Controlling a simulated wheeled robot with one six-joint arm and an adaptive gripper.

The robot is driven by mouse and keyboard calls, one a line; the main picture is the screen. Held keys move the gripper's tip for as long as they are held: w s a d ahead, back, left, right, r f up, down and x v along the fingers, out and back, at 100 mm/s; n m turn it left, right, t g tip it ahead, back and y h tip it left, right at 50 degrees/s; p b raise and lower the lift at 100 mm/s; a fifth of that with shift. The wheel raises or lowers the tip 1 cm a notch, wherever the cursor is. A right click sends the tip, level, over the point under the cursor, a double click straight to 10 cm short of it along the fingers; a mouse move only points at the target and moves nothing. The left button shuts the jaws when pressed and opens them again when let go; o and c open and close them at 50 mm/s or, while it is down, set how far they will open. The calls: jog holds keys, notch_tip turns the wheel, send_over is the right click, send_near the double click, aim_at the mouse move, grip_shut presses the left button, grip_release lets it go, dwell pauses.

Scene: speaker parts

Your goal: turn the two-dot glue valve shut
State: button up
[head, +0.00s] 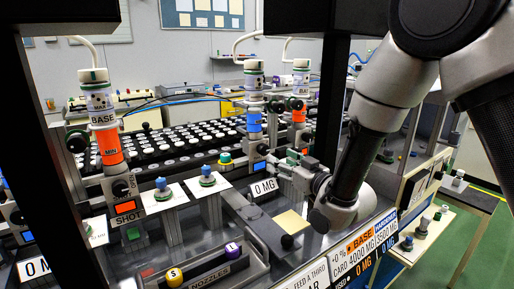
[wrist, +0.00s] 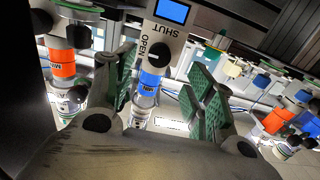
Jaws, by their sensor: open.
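The middle glue cartridge (head: 254,92) has a blue band and a white cap with dark dots too small to count. Below it is a glue valve (head: 262,149) with a dark knob. In the wrist view, a pale plate (wrist: 170,32) reads SHUT and OPEN beside a blue square, with a dark round knob (wrist: 158,60) below. The knob's setting cannot be told. My gripper (head: 283,165) is close to this valve on its right; in the wrist view my gripper (wrist: 166,88) is open, its green-padded fingers apart with the blue-banded cartridge (wrist: 149,84) seen between them.
An orange-banded BASE cartridge (head: 107,140) stands left, another orange-banded one (head: 299,108) right. Blue-knobbed parts (head: 207,176) stand on pale blocks in front. A nozzles tray (head: 210,270) is at the front. Dark frame posts flank the work area.

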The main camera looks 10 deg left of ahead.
aim_at(266, 151)
jog(key=x, duration=0.8)
jog(key=shift+w+a, duration=0.2)
jog(key=c, duration=1)
